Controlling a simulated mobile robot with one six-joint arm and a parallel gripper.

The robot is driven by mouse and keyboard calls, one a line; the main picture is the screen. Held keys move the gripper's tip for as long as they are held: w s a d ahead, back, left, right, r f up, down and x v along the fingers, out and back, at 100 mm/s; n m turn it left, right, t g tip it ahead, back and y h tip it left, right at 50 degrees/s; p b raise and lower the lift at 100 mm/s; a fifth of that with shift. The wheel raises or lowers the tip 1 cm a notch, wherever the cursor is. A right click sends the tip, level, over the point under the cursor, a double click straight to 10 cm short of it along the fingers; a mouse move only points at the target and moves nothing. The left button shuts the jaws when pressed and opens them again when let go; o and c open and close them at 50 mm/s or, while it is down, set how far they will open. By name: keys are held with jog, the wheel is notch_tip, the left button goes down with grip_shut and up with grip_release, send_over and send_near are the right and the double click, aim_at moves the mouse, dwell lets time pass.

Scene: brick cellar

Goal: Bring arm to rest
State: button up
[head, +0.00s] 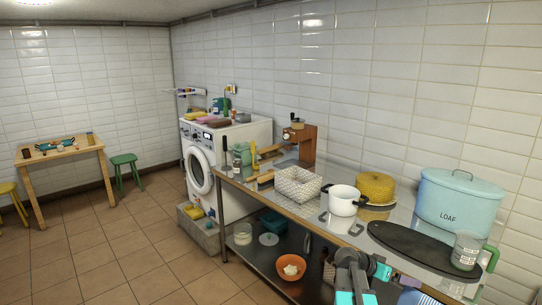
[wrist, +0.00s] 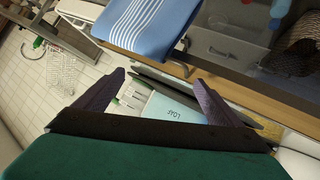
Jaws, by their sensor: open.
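My gripper (wrist: 158,78) is open, its two dark purple fingers spread apart in the wrist view with nothing between the tips. Part of my grey and teal arm (head: 352,278) shows at the bottom of the head view, in front of the metal counter. Beyond the fingers, the wrist view is turned and shows the pale blue LOAF bin (wrist: 172,112) and a blue cloth with white stripes (wrist: 150,20). I cannot tell from the head view where the fingertips are.
On the metal counter (head: 405,225) stand a white pot (head: 343,200), a woven basket (head: 298,184), a yellow round container (head: 375,187), a dark oval board (head: 420,244), a cup (head: 466,250) and the LOAF bin (head: 460,200). An orange bowl (head: 291,267) sits on the lower shelf.

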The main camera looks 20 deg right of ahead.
jog(key=w+a+f+n+t+y, duration=0.1)
jog(key=w+a+f+n+y, duration=0.15)
jog(key=a+f, duration=0.4)
jog(key=w+a+f+n+t+y, duration=0.1)
jog(key=w+a+f+n, duration=0.15)
jog(key=a, duration=0.75)
jog(key=w+a+f+n+y, duration=0.25)
jog(key=a+f, duration=0.25)
jog(key=a, duration=0.3)
jog(key=s+a+f+n+y, duration=0.1)
jog(key=a+f+n+y, duration=0.25)
jog(key=a, duration=1.05)
jog(key=s+a+f+n+y, duration=0.2)
jog(key=a+f+n, duration=0.2)
jog(key=a, duration=1)
jog(key=s+f+g+b, duration=0.5)
jog(key=s+f+b, duration=0.5)
jog(key=s+f, duration=1.5)
notch_tip(320, 180, down, 3)
jog(key=shift+d+r, duration=0.1)
jog(key=shift+d, duration=0.35)
